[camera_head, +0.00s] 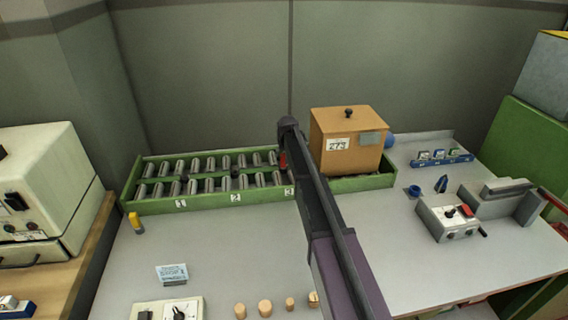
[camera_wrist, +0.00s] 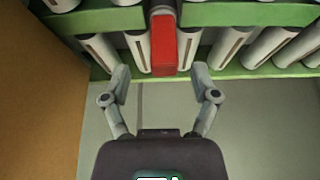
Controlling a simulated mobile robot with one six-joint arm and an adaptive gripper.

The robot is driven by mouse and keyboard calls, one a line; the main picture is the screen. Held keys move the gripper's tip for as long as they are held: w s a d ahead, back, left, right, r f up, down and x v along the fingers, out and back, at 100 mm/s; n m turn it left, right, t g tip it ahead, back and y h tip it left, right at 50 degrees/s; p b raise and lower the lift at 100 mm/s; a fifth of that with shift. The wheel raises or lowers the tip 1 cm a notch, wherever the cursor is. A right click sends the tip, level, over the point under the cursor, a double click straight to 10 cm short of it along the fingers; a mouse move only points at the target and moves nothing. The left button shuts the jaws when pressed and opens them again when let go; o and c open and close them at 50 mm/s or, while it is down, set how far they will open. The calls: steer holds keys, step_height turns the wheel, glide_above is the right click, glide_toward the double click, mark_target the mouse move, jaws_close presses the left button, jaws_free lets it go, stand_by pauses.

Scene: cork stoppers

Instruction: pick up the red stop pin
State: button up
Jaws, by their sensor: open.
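The red stop pin (camera_wrist: 163,45) is a red block with a grey end, set across the green rack's edge among the metal cylinders in the wrist view. A sliver of it (camera_head: 282,160) shows in the head view, left of my arm. My gripper (camera_wrist: 161,78) is open and empty. Its two fingertips are spread left and right of the pin's near end, apart from it. In the head view my arm hides part of the rack, and the fingers are not clear.
The green rack (camera_head: 206,204) holds several metal cylinders. A brown box (camera_head: 348,140) labelled 273 stands on its right part, close to my arm. Cork stoppers (camera_head: 265,308) stand at the table's front. A switch unit (camera_head: 448,222) stands to the right.

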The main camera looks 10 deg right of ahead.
mark_target(283, 160)
steer(key=shift+a+b+x, duration=0.2)
steer(key=shift+b+x, duration=1.25)
steer(key=shift+x, duration=0.25)
steer(key=shift+b+x, duration=0.75)
steer(key=shift+x, duration=0.05)
steer(key=shift+s, duration=0.1)
jaws_close()
